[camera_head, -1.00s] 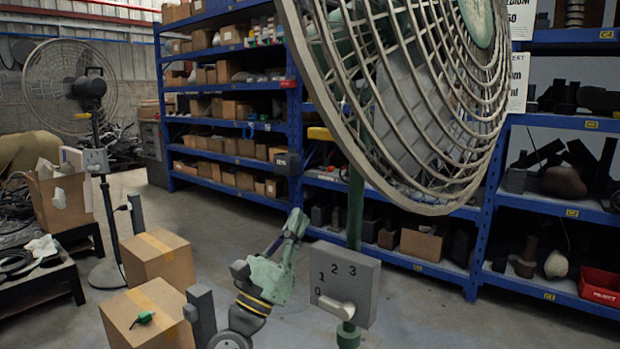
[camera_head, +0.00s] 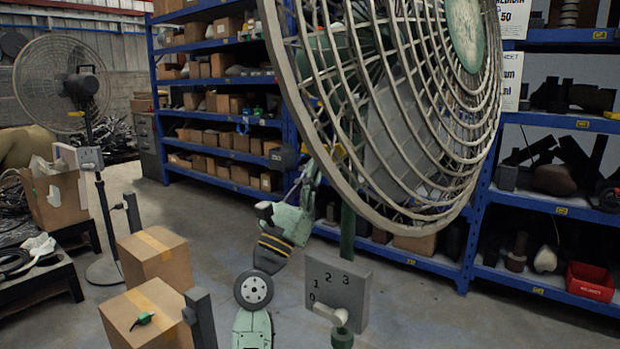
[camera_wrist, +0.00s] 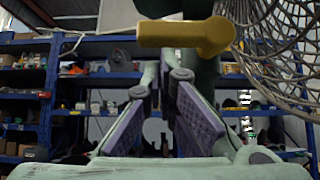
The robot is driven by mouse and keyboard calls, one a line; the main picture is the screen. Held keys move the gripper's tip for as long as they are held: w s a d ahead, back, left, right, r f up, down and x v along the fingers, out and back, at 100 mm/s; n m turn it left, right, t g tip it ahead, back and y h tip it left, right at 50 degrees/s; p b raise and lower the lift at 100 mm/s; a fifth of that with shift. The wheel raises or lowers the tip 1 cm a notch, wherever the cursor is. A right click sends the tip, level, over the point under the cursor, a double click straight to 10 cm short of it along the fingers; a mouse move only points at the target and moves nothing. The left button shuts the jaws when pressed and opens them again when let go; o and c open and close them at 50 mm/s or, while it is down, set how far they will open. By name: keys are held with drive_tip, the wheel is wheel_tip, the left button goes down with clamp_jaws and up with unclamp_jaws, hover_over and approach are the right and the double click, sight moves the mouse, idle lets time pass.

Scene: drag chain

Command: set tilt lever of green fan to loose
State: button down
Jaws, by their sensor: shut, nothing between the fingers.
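The green fan (camera_head: 466,35) fills the upper right of the head view, its wire guard tilted on a green pole. In the wrist view a yellow tilt lever (camera_wrist: 185,36) lies roughly horizontal across the top, its rounded end to the right, in front of a dark green part. In the head view a small yellow patch shows behind the guard's lower left edge. My gripper (camera_wrist: 165,75) is shut and empty, its purple-padded fingers meeting just below the lever with no clear contact. In the head view my gripper is partly hidden by the guard.
A grey dial box (camera_head: 337,290) with a white knob sits on the green pole below. The guard (camera_head: 350,195) is close to my arm's right. Cardboard boxes (camera_head: 155,255) stand left. Another fan (camera_head: 60,85) is at far left. Blue shelves (camera_head: 225,85) stand behind.

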sight(302, 147)
drive_tip(key=shift+a+m+g+h+b, duration=0.15)
drive_tip(key=shift+m+g+h+b, duration=0.2)
drive_tip(key=shift+m+b, duration=0.4)
